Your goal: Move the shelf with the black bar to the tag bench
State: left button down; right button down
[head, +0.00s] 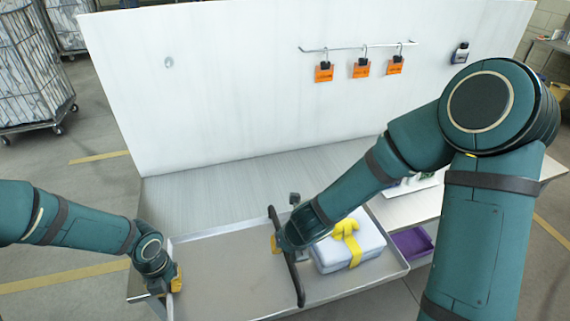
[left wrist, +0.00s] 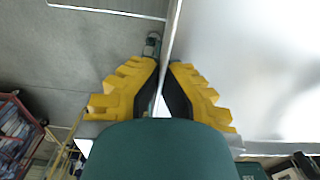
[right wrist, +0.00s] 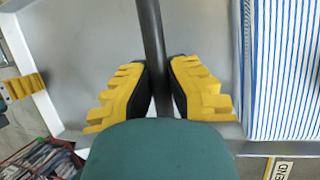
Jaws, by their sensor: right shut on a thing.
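The shelf (head: 222,271) is a shallow grey metal tray with a raised rim. A black bar (head: 290,262) runs across it, and the bar also shows in the right wrist view (right wrist: 151,28). My right gripper (head: 276,243) is shut on the bar; its yellow fingers (right wrist: 158,75) press on both sides. My left gripper (head: 174,281) is at the shelf's left rim. In the left wrist view its fingers (left wrist: 163,70) are close together with the thin rim between them. A grey bench top (head: 215,208) with a tall white back panel lies just behind the shelf. Orange tags (head: 361,70) hang on the panel's rail.
A pale striped box (head: 330,256) with a yellow strap and bow lies on the shelf, right of the bar. A purple bin (head: 411,244) is beyond the shelf's right end. A wire cage trolley (head: 30,70) stands at the back left. Open floor lies to the left.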

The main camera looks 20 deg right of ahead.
aim_at(234, 218)
jog(key=i+j, duration=0.25)
jog(key=i, duration=0.15)
jog(key=i+j, duration=0.3)
jog(key=i, duration=0.05)
